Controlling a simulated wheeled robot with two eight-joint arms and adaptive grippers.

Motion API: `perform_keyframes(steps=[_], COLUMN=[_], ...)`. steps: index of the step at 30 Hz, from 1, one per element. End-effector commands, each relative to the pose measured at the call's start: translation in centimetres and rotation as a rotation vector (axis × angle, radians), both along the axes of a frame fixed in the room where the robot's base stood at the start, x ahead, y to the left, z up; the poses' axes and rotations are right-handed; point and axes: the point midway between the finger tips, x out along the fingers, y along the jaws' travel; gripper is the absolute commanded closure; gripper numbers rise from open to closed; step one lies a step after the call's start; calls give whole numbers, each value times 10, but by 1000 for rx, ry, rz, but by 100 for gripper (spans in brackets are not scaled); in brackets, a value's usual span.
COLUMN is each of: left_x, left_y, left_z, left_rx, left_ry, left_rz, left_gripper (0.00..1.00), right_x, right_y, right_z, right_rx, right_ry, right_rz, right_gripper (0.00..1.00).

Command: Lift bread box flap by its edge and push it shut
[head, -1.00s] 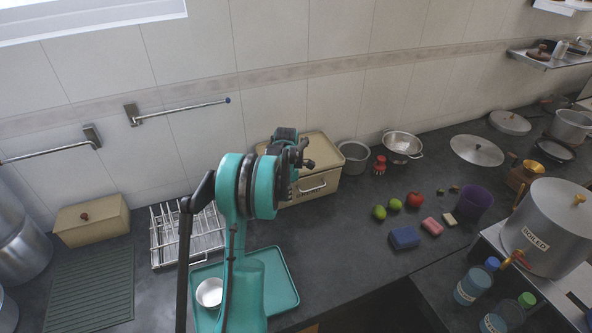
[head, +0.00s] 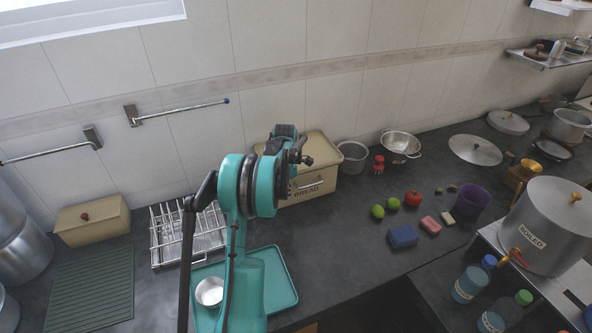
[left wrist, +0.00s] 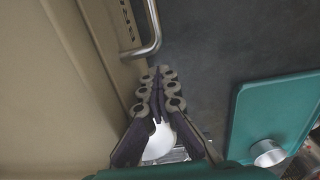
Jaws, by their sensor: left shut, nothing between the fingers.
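The cream bread box (head: 326,150) stands against the wall in the head view. Its front flap (head: 322,186) carries a metal handle and the word BREAD, and looks upright and close to the box front; whether a thin gap remains I cannot tell. My left gripper (head: 301,152) is at the left part of the box, partly covering it. In the left wrist view, the shut, empty fingers (left wrist: 158,88) are beside the flap (left wrist: 112,35), just below the handle (left wrist: 152,38). Contact with the flap is unclear. My right gripper is not in view.
A teal tray (head: 283,283) with a small metal bowl (head: 209,291) lies in front of the box. A wire rack (head: 165,247) is to its left. A grey pot (head: 352,157) and colander (head: 401,145) stand to its right.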

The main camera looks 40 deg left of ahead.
Motion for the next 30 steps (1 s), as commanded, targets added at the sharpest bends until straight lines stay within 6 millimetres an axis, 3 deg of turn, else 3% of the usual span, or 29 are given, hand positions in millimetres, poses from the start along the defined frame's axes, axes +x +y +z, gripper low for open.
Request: perform_keyframes(steps=[1, 4, 30], left_x=[-2, -4, -23], left_y=[9, 6, -39], left_z=[2, 7, 66], left_rx=[15, 15, 7], left_ry=[-3, -3, -2], left_rz=[11, 11, 4], left_gripper=[100, 100, 100], right_x=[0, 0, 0], right_y=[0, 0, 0], right_z=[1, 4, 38], right_rx=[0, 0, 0], right_ry=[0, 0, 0], right_rz=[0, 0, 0], right_gripper=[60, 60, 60])
